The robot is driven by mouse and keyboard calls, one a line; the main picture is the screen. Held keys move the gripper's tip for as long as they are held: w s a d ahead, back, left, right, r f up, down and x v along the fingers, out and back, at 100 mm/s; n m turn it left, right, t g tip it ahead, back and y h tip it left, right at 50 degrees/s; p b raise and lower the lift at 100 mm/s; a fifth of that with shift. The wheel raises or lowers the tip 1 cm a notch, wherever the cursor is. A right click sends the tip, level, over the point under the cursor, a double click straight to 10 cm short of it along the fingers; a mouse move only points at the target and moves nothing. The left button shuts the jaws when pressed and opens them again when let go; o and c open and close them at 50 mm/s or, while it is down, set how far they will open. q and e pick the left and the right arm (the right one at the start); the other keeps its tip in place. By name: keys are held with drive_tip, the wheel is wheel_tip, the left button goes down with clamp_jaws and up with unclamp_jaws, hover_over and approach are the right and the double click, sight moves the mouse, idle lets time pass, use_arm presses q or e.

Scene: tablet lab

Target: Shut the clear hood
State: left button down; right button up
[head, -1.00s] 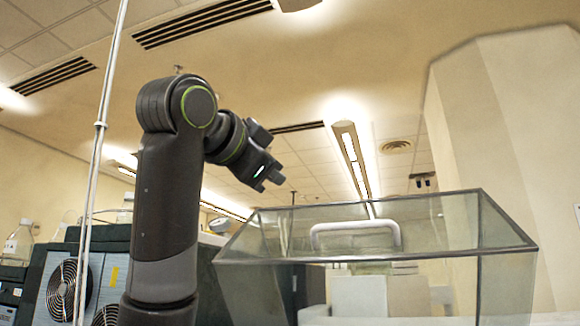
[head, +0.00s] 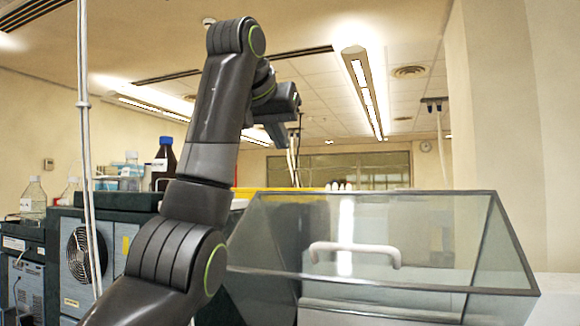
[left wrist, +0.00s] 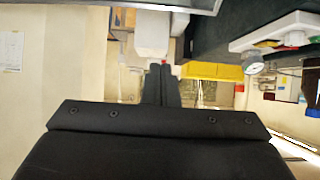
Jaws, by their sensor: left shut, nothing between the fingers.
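The clear hood (head: 440,235) is a see-through box with dark edges at the right of the head view. A white bar handle (head: 355,249) shows in its middle. I cannot tell for sure how far the hood is open. My left gripper (head: 280,136) is above and behind the hood's upper left part in the picture, apart from the handle, fingers pointing down. It is shut and empty; its fingers also show in the left wrist view (left wrist: 162,70). My right gripper is not in view.
Dark equipment with a round fan (head: 88,254) stands at the left. A dark brown bottle (head: 164,163) and clear bottles stand on or near it. A thin white pole (head: 84,130) rises at the left. A pale wall column (head: 510,110) is at the right.

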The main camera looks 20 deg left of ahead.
use_arm(q)
drive_tip(key=p, duration=0.5)
hover_over(288, 195)
drive_tip(key=w, duration=0.3)
wheel_tip(288, 195, down, 6)
drive_tip(key=shift+r, duration=0.1)
drive_tip(key=shift+s+f, duration=0.4)
drive_tip(key=shift+s, duration=0.2)
drive_tip(key=shift+s+f, duration=0.35)
drive_tip(key=shift+s, duration=0.25)
drive_tip(key=shift+s+f+p, duration=0.25)
drive_tip(key=shift+f+p, duration=0.05)
drive_tip(key=shift+p, duration=0.05)
